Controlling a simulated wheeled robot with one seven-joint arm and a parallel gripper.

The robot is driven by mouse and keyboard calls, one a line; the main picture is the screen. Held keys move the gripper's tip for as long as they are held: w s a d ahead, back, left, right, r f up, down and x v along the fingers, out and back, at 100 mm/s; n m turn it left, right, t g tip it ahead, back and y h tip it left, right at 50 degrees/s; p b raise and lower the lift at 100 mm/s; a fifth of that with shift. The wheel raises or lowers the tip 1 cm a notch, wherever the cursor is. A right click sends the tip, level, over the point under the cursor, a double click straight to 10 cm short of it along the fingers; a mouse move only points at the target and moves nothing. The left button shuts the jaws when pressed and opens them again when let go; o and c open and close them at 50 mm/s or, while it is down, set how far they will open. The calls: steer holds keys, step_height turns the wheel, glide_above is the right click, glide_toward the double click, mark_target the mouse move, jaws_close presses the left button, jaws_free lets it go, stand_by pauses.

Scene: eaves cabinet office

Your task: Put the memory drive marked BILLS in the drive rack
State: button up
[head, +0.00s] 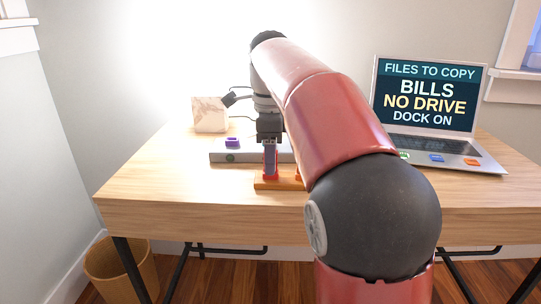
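My gripper (270,174) points down over an orange rack-like stand (265,185) on the desk. Its fingers show red edges with a grey-purple strip between them. I cannot tell whether that strip is a held drive or part of the fingers. The fingertips overlap the stand in the picture, and contact is unclear. A small purple block (232,141), perhaps a drive, sits on a long grey dock (218,156) with a green spot on its front. No BILLS marking is readable on any drive. The laptop screen (425,95) reads "FILES TO COPY, BILLS, NO DRIVE, DOCK ON".
Small green (404,155), blue (437,158) and orange (472,162) pieces show along the laptop's front. A pale marbled box (210,115) stands behind the dock. My arm hides the desk's middle right. The desk's front left (165,185) is clear. A bin (120,270) stands below.

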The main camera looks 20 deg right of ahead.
step_height(320, 180, up, 8)
steer(key=shift+f+p, duration=0.1)
steer(key=shift+p, duration=1.15)
steer(key=s+f+n+t, duration=0.2)
steer(key=s+f+n, duration=0.4)
steer(key=s+n, duration=0.1)
steer(key=s+f+n+t, duration=0.1)
steer(key=s+f+n, duration=0.6)
steer(key=s+f+n+t, duration=0.2)
steer(key=s+f+n, duration=0.4)
steer(key=s+n, duration=0.1)
steer(key=shift+s+f+n+t, duration=0.25)
steer(key=shift+s+n+t, duration=0.05)
steer(key=shift+s, duration=0.3)
